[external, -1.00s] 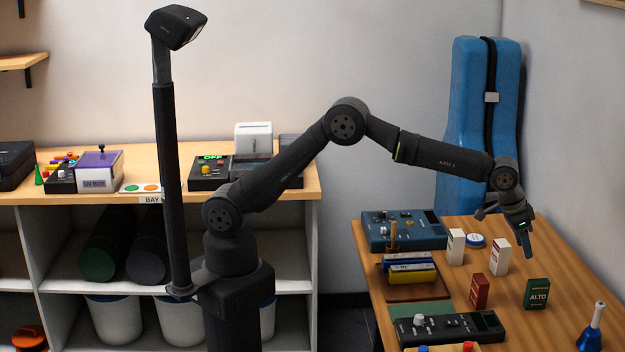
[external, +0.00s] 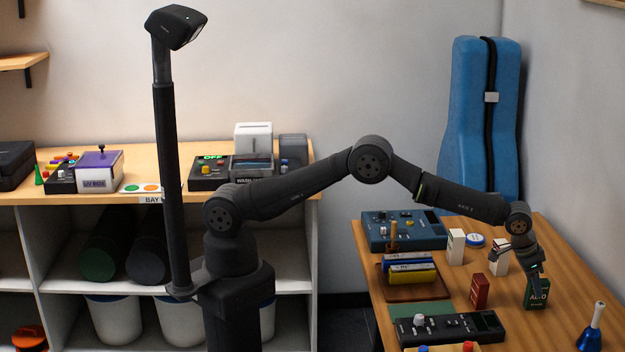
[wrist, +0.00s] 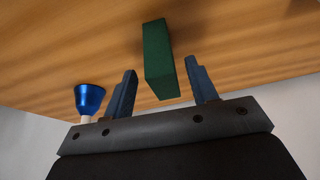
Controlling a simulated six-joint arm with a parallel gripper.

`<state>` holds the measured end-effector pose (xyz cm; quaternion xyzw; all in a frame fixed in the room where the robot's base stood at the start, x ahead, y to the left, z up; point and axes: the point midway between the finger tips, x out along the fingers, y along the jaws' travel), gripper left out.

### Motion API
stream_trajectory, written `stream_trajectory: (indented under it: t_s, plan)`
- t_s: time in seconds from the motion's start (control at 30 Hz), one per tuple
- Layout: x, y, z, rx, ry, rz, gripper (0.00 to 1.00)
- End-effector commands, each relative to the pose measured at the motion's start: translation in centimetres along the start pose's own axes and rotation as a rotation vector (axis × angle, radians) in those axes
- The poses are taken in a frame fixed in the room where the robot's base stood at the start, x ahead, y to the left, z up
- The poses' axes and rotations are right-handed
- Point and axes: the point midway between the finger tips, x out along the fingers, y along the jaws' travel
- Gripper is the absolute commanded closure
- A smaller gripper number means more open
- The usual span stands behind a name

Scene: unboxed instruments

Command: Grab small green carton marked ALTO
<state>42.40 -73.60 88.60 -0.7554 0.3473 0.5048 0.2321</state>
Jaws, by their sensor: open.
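The small green carton marked ALTO (external: 536,295) stands on the right-hand wooden table, partly hidden behind my gripper in the external view. In the wrist view the green carton (wrist: 158,58) lies ahead of the jaws, in line with the gap between them. My gripper (external: 536,272) is open and empty, just above and at the carton. In the wrist view its two fingers (wrist: 160,86) are spread, one to each side of the carton's near end, with no contact visible.
A red carton (external: 479,291) stands left of the green one, and white cartons (external: 456,247) stand behind. A blue bell with a white handle (external: 591,338) is at the front right; it also shows in the wrist view (wrist: 89,98). A black device (external: 450,328) lies front left.

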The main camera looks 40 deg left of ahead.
Motion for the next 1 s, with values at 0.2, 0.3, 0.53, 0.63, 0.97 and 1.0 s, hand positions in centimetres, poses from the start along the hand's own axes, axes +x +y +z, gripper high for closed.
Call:
stream_trajectory:
  t_s: [0.2, 0.3, 0.53, 0.63, 0.97, 1.0]
  plan:
    - [2.8, -0.2, -0.4, -0.001, -0.001, 0.000, 0.47]
    - [3.6, -0.3, -0.4, -0.001, 0.000, 0.000, 0.47]
    - [4.0, -0.3, -0.4, -0.001, 0.001, 0.000, 0.47]
    - [4.0, -0.3, -0.4, -0.001, 0.001, 0.000, 0.47]
    - [4.0, -0.3, -0.4, 0.000, 0.001, -0.001, 0.95]
    - [4.0, -0.3, -0.4, 0.000, 0.001, -0.001, 0.95]
